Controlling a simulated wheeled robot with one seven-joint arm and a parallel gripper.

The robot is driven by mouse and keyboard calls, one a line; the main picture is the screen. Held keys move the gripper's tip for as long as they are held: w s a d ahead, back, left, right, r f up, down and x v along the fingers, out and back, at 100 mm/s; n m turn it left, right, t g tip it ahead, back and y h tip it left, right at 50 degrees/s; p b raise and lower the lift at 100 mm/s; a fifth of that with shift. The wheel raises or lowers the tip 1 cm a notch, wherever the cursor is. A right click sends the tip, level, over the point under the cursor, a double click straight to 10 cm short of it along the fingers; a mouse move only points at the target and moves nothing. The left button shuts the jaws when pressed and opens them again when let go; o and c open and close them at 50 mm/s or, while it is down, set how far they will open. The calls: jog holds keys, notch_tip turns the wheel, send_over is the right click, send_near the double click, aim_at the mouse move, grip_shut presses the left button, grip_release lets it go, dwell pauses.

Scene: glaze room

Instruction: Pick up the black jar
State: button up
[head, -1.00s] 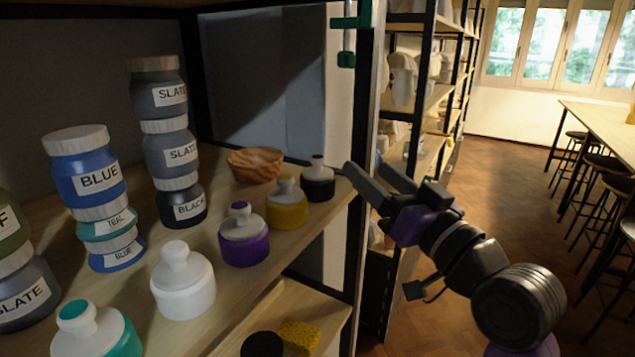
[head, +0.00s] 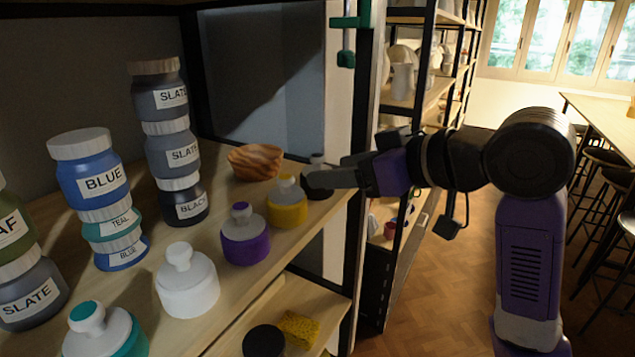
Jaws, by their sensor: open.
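A dark jar labelled BLACK (head: 172,206) stands upright on the shelf, at the bottom of a stack under two grey SLATE jars (head: 170,152). A small black knobbed pot (head: 318,194) stands at the shelf's right end, partly hidden by my gripper. My gripper (head: 318,178) is open, coming in from the right, with its fingers pointing left at the black pot. One finger crosses in front of the pot; whether they touch, I cannot tell. My gripper is well to the right of the BLACK-labelled jar.
Yellow (head: 287,211), purple (head: 244,245), white (head: 187,290) and teal (head: 105,335) pots line the shelf's front. A wooden bowl (head: 255,161) sits behind the yellow pot. Blue and teal jars (head: 90,180) are stacked left. A dark shelf post (head: 362,220) stands close to my gripper.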

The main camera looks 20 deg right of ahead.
jog(key=shift+p+x, duration=0.4)
jog(key=shift+x, duration=1.95)
jog(key=shift+r, duration=0.1)
grip_shut()
